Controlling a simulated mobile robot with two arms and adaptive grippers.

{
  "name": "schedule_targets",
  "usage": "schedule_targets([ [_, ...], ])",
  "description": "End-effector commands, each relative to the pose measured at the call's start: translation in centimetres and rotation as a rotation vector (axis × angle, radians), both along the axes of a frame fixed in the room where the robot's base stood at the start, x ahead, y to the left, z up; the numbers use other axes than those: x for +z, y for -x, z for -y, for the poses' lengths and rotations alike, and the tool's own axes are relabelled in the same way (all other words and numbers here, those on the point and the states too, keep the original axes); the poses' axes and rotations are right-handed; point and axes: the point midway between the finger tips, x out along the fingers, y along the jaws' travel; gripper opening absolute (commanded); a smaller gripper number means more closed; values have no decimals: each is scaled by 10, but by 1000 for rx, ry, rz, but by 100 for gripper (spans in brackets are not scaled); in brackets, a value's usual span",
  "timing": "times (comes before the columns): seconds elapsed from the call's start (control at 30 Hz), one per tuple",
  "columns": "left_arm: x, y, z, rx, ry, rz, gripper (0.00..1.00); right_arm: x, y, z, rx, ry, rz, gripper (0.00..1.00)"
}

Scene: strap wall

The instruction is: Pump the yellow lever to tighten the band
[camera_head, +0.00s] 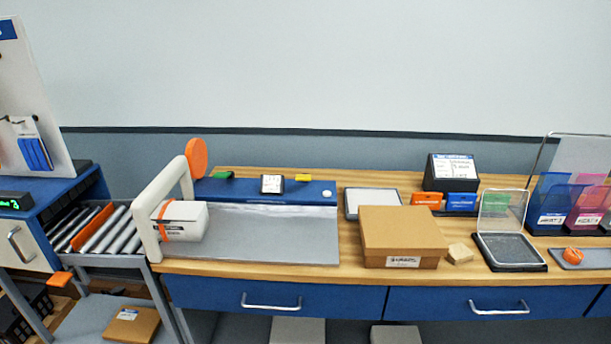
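A small yellow piece (303,177) shows at the back edge of the blue strip (265,190) behind the grey work plate; it may be the lever, but it is too small to tell. A white package (186,220) sits at the plate's left end, beside a white arch (147,215). An orange band (161,220) runs around the package's left part; I cannot tell how tight it is. An orange disc (196,158) stands behind the arch. Neither of my grippers is in view.
The grey plate (270,235) is clear right of the package. A brown box (402,237) stands on the wooden bench, with a small wooden block (459,253) beside it. A roller rack (98,228) is at left. Blue and pink holders (549,205) stand far right.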

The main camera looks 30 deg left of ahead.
Motion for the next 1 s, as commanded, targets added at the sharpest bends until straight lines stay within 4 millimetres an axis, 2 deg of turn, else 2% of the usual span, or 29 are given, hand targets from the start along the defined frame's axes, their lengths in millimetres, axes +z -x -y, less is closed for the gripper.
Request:
schedule_targets([
  [0.3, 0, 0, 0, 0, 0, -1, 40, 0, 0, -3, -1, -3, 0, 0],
  [0.37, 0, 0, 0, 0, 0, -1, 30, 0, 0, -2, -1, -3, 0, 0],
  [0.5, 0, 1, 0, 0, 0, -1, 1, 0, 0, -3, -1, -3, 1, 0],
  [1.0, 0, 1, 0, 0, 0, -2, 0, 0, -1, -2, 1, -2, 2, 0],
])
